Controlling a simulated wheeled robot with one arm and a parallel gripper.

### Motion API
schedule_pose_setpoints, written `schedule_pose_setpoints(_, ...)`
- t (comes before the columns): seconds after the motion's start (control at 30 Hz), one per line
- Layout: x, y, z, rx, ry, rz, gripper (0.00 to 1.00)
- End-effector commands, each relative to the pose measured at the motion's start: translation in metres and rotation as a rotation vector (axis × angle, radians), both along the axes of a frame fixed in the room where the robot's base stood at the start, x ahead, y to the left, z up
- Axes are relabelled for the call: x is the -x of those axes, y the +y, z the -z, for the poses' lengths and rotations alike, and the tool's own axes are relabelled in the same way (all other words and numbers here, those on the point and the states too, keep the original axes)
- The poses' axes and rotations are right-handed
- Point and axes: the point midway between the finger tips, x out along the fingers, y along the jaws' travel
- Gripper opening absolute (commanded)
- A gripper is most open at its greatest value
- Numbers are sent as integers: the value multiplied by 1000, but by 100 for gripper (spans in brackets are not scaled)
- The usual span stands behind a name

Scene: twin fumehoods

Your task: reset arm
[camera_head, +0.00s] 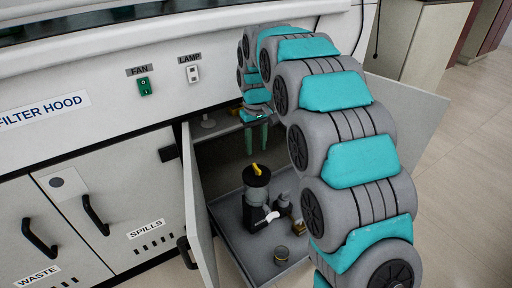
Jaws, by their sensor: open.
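My gripper (257,137) hangs pointing down at the front of the open cabinet under the fume hood. Its two teal fingers are apart, with nothing between them. My arm arches from the lower right up and over to it. Below the gripper, a black and grey device with a yellow top (257,180) stands on a grey pull-out tray (232,225). The gripper is apart from it. My arm hides part of the cabinet's right side.
The cabinet's left door (199,205) and right door (412,115) stand open. A small round container (281,255) and a brass-coloured piece (299,227) are on the tray. Closed cabinets labelled WASTE and SPILLS (85,215) are at left. Open floor (465,190) lies at right.

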Motion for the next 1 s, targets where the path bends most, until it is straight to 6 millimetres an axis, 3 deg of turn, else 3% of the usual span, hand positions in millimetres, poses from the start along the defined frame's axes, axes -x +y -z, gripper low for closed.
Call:
schedule_pose_setpoints(0.23, 1, -1, -1, 0, -1, 2, 42)
schedule_pose_setpoints(0.37, 12, -12, -10, 1, 3, 22, 42)
schedule_pose_setpoints(0.67, 91, -70, -47, 11, 33, 138, 42)
schedule_pose_setpoints(1.0, 204, -125, -68, 23, 76, 274, 42)
